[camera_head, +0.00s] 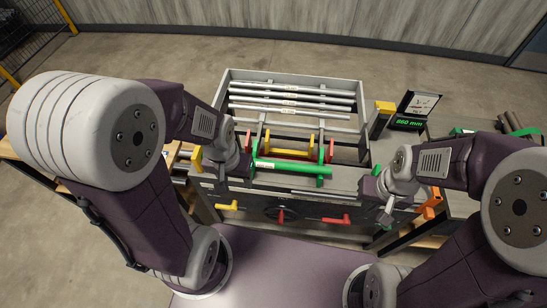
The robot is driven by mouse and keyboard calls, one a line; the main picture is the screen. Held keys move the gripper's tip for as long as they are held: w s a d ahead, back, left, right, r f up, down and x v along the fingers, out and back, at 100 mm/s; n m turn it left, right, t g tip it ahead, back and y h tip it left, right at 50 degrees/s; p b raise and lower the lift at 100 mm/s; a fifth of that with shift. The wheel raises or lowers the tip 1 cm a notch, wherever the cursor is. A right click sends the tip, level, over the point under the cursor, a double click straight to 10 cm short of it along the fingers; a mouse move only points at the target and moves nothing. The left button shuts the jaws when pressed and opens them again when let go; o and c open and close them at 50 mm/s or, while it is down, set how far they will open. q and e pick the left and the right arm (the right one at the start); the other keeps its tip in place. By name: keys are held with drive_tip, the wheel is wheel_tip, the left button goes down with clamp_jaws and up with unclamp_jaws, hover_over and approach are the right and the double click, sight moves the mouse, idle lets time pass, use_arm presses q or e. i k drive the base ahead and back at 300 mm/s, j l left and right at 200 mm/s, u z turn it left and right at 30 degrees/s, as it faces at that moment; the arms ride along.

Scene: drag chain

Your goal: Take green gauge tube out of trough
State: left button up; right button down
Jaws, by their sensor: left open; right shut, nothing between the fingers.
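The green gauge tube (295,168) lies level across the front part of the grey trough (345,152), with a pale label near its left end. My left gripper (222,187) is just left of the tube's left end, pointing down; it is open, and its fingers are small and partly hidden by the wrist. My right gripper (387,215) is low and to the right of the tube, in front of the bench; it is shut and empty. Neither gripper touches the tube as far as I can see.
A yellow bar (290,153) lies behind the tube between red and green uprights. Several grey rods (290,97) lie in the rack at the back. A display (410,122) reading 860 mm stands at right. Yellow and red handles (335,219) stick out from the front.

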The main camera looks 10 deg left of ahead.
sight(259, 162)
drive_tip(key=j+z, duration=0.7)
drive_tip(key=z, duration=0.15)
drive_tip(key=j+z, duration=0.4)
drive_tip(key=k+j+z, duration=0.15)
drive_tip(key=z, duration=0.3)
drive_tip(key=k+j+z, duration=0.15)
drive_tip(key=z, duration=0.25)
drive_tip(key=k+j, duration=0.05)
drive_tip(key=j, duration=0.05)
